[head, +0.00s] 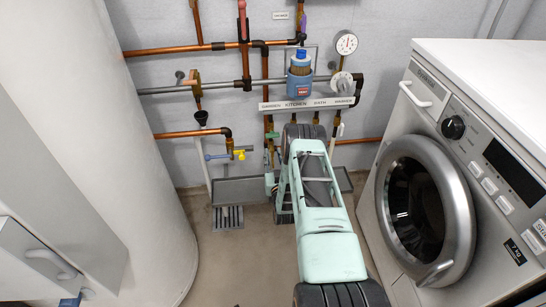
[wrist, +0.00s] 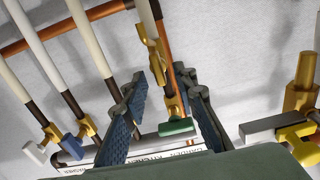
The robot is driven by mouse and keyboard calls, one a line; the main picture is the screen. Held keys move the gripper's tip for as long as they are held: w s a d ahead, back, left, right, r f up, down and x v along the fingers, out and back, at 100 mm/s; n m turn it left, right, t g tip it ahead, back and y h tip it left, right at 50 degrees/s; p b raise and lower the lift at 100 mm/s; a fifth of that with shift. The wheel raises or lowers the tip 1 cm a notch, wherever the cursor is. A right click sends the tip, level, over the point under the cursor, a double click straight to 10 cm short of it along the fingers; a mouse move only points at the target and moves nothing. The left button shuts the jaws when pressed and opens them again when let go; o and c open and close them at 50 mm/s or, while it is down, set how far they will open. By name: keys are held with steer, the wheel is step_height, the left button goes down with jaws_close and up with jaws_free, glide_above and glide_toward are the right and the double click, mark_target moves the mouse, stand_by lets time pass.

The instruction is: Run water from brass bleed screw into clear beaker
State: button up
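My gripper (wrist: 166,92) is open in the wrist view, with its two dark fingers apart. A brass valve with a green handle (wrist: 177,127) shows in the gap between them. I cannot tell whether a finger touches it. In the head view the green handle (head: 272,135) is below the left end of the label strip, and my arm hides most of my gripper. Several brass fittings show, including one on the pipe (wrist: 152,48) in the wrist view. I cannot tell which is the bleed screw. I make out no clear beaker in either view.
A grey trough (head: 240,190) runs low along the wall, with a floor grate (head: 228,219) before it. A yellow-handled valve (head: 240,153) and a blue-handled tap (head: 214,157) are at left. A washing machine (head: 480,60) stands right, a white tank (head: 100,130) left.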

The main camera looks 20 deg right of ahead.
steer(key=shift+w+d, duration=0.15)
steer(key=shift+w, duration=0.35)
steer(key=shift+c, duration=0.2)
jaws_close()
